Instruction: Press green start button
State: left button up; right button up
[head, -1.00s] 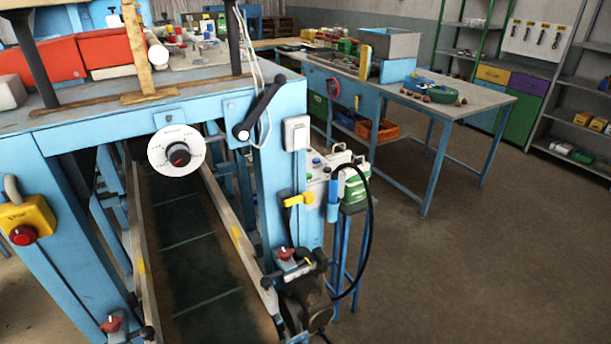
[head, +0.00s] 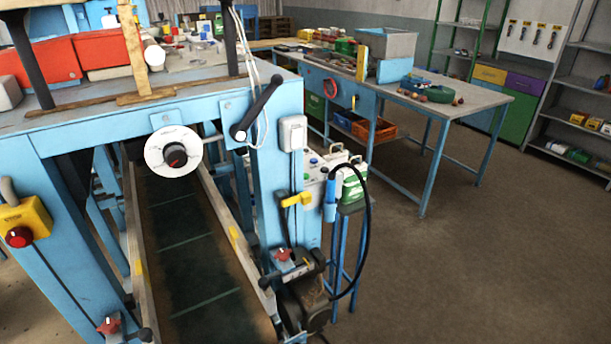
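I see no green start button that I can make out in the head view. A yellow box (head: 36,212) with a red mushroom button (head: 18,237) is mounted on the blue machine frame (head: 75,262) at the left. A white round dial with a dark knob (head: 175,155) sits on the machine's front beam. A small white box (head: 292,133) is fixed to the machine's right post; no green button shows on it. Neither of my grippers is in view.
A dark conveyor belt (head: 190,250) runs under the machine between side rails. A black crank (head: 258,108) and a black hose (head: 369,220) stick out on the right. A blue workbench (head: 480,105) stands behind, with shelves (head: 575,100) at the right. The floor (head: 490,270) at right is clear.

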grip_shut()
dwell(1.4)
